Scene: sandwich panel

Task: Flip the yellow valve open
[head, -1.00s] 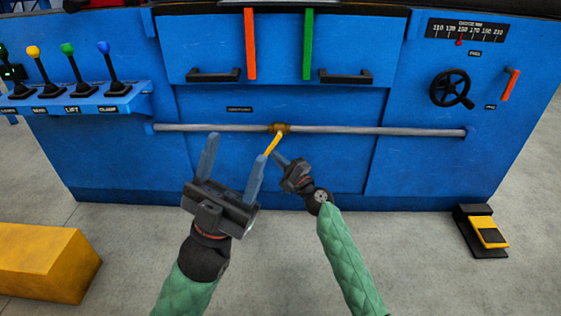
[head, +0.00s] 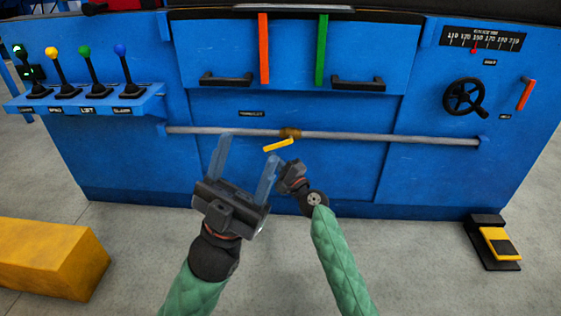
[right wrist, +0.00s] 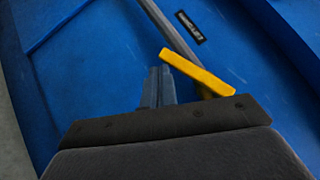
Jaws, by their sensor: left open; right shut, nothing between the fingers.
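The yellow valve handle (head: 278,145) sits on a brass fitting (head: 290,133) on the grey pipe (head: 225,130) across the blue panel. It points left and slightly down, near the pipe's line. In the right wrist view the yellow handle (right wrist: 198,72) lies just beyond and right of my right gripper (right wrist: 159,72), whose fingers are shut and empty. In the head view my right gripper (head: 278,165) is just below the handle; whether it touches cannot be told. My left gripper (head: 247,158) is open and empty, left of and below the valve.
The control panel (head: 140,165) has levers (head: 90,70) at left, black drawer handles (head: 358,84) above the pipe and a black handwheel (head: 464,97) at right. A yellow block (head: 50,258) and a foot pedal (head: 495,243) are on the floor.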

